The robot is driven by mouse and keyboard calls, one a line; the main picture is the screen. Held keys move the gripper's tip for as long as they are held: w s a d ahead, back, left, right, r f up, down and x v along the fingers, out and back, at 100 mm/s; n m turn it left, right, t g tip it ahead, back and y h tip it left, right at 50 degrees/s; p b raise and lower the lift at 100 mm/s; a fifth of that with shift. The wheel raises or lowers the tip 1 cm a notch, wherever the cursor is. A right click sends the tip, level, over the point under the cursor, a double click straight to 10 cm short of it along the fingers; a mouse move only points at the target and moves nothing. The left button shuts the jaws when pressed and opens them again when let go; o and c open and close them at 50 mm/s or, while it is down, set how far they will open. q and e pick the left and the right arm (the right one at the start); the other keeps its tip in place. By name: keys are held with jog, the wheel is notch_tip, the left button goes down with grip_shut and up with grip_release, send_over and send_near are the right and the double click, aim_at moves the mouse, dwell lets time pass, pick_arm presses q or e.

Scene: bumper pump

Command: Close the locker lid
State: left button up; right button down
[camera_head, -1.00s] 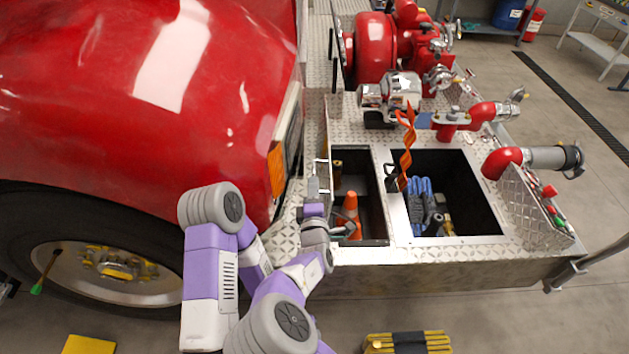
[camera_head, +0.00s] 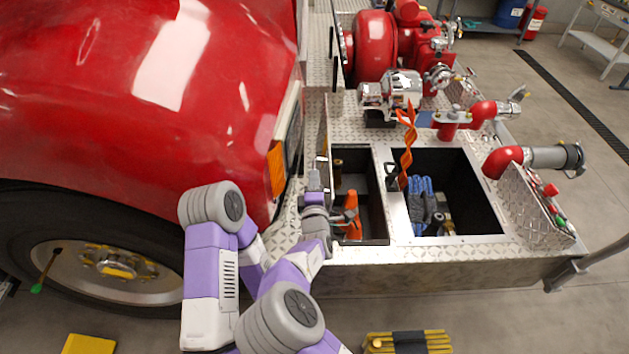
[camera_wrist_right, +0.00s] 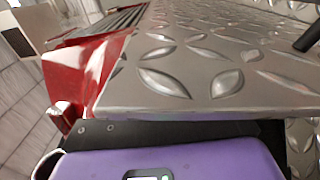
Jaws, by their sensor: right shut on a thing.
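The locker lid (camera_head: 322,125) is a diamond-plate panel standing nearly upright, seen almost edge-on, along the left side of the narrow open locker (camera_head: 372,205). In the right wrist view the lid's patterned plate (camera_wrist_right: 215,75) fills much of the picture. My right gripper (camera_head: 315,178) is at the near end of the lid and shut on its edge. Its fingertips are hard to make out. An orange cone (camera_head: 352,212) stands inside the locker, partly hidden by my wrist. My left gripper is not in view.
Right of the locker is a wider open bay with a coiled blue hose (camera_head: 421,195) and an orange twisted strap (camera_head: 406,150) at its edge. The red truck body (camera_head: 130,100) rises close on the left. Red pump pipes (camera_head: 505,160) stand at right.

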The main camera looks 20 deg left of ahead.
jog(key=shift+w+r, duration=0.1)
jog(key=shift+r, duration=0.15)
